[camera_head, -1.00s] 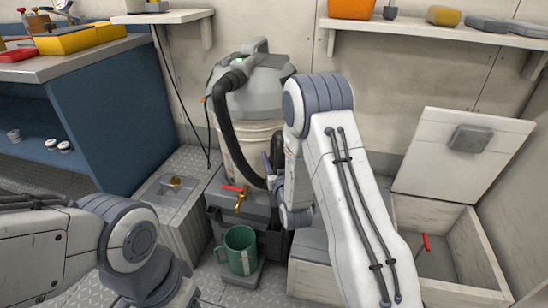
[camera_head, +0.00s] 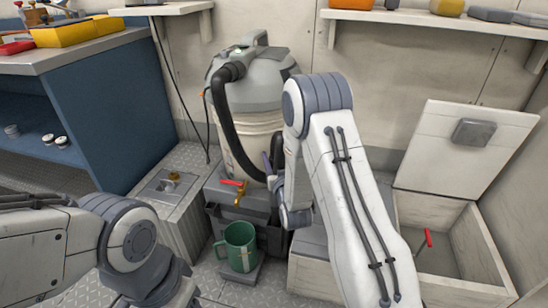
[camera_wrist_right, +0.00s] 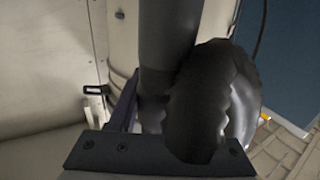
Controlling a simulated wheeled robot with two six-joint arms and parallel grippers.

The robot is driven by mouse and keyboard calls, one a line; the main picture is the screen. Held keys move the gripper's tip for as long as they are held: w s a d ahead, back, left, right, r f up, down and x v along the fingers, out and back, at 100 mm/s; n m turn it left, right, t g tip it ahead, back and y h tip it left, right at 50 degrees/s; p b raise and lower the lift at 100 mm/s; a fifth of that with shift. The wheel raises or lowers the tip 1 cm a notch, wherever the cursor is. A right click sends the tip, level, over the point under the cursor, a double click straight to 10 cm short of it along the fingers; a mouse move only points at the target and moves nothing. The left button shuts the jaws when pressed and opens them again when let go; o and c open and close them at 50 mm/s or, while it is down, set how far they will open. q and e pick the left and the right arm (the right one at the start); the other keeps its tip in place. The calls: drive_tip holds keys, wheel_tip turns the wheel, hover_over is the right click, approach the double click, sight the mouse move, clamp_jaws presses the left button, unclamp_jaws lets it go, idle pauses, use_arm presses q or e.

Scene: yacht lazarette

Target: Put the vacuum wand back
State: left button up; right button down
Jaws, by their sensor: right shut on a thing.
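The grey-lidded canister vacuum (camera_head: 248,90) stands against the back wall. Its black hose (camera_head: 226,115) loops from the lid down its front to my right gripper. In the right wrist view, a smooth dark tube, the vacuum wand (camera_wrist_right: 168,40), rises from my right gripper (camera_wrist_right: 152,118). The ribbed black hose (camera_wrist_right: 205,100) bends close in front of it and hides part of the jaws. My right gripper is shut on the wand. In the head view my right arm hides most of the wand and jaws. My left arm is at lower left, its jaws out of view.
A brass tap with a red handle (camera_head: 238,190) sits above a green mug (camera_head: 239,246), just left of my right wrist. An open locker (camera_head: 440,235) with a raised lid (camera_head: 465,150) is at right. A blue workbench (camera_head: 105,110) stands at left.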

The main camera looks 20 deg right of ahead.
idle(0.6)
drive_tip(key=shift+c, duration=1.3)
unclamp_jaws()
drive_tip(key=shift+f, duration=0.1)
